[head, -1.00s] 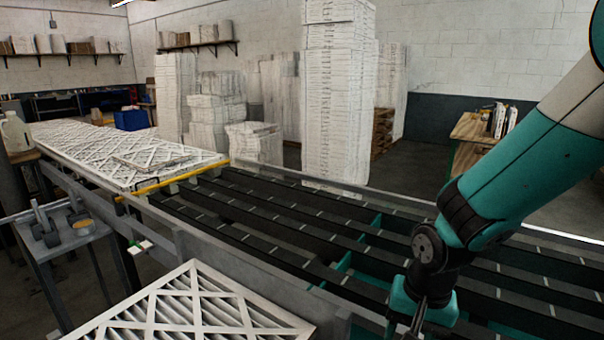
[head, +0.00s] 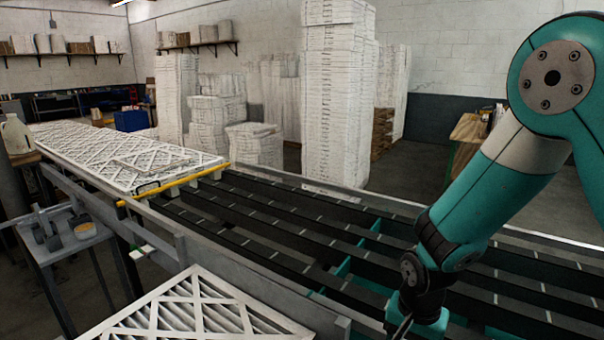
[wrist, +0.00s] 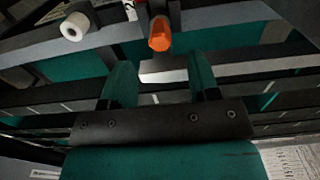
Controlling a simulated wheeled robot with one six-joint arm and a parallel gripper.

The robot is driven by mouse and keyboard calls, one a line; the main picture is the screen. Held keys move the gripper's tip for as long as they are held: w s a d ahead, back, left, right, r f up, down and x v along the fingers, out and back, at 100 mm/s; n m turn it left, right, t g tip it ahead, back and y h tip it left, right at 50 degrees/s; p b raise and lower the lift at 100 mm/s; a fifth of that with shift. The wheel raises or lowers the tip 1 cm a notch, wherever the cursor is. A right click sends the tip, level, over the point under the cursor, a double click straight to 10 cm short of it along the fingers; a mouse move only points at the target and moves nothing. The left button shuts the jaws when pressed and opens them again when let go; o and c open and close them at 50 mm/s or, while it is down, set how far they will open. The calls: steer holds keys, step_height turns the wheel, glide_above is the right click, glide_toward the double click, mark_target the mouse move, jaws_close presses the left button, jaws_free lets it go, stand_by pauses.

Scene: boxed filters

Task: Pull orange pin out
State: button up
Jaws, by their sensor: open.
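The orange pin (wrist: 160,33) shows at the top middle of the wrist view, with a faceted end facing the camera and its rear set in a dark fitting. My gripper (wrist: 160,72) is open, with its two teal fingers apart and nothing between them. The pin lies beyond the fingertips, roughly in line with the gap between them. In the head view my gripper (head: 403,325) is low at the right, partly cut off by the bottom edge. I cannot make out the pin in the head view.
Dark conveyor slats (head: 290,235) run behind my arm. A yellow bar (head: 165,186) crosses the conveyor by the white filters (head: 110,150). Another filter (head: 200,315) lies in front, left of my gripper.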

step_height(320, 180, down, 7)
steer(key=b, duration=0.5)
steer(key=shift+f, duration=0.2)
stand_by(0.9)
jaws_close()
steer(key=shift+r+p, duration=2.65)
steer(key=shift+r, duration=0.45)
step_height(320, 180, up, 9)
steer(key=p, duration=0.7)
